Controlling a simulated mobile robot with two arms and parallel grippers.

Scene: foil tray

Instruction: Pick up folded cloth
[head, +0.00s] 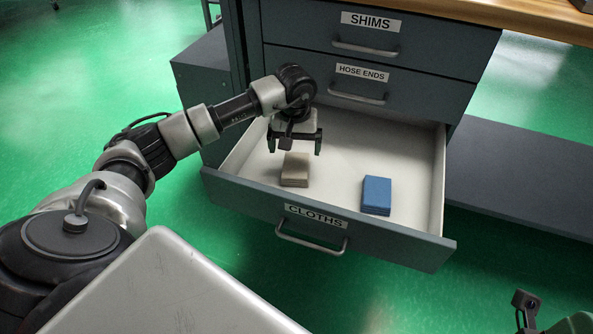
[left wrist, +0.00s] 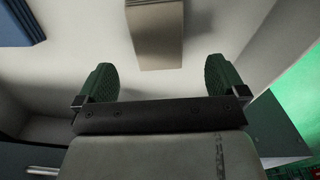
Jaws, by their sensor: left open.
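A beige folded cloth (head: 295,170) lies in the open drawer (head: 420,234) labelled CLOTHS, towards its left side. A blue folded cloth (head: 376,194) lies to its right in the same drawer, apart from it. My left gripper (head: 295,146) is open and empty, pointing down over the drawer just behind and above the beige cloth. In the left wrist view the beige cloth (left wrist: 155,32) shows beyond the two spread green fingers, and the blue cloth (left wrist: 20,22) is at the upper left corner. My right gripper is at most partly visible at the lower right edge of the head view.
Two shut drawers (head: 368,70), labelled SHIMS and HOSE ENDS, overhang the back of the open drawer. The drawer's side walls and front stand around the cloths. A dark low shelf (head: 520,170) lies to the right. The white drawer floor between the cloths is clear.

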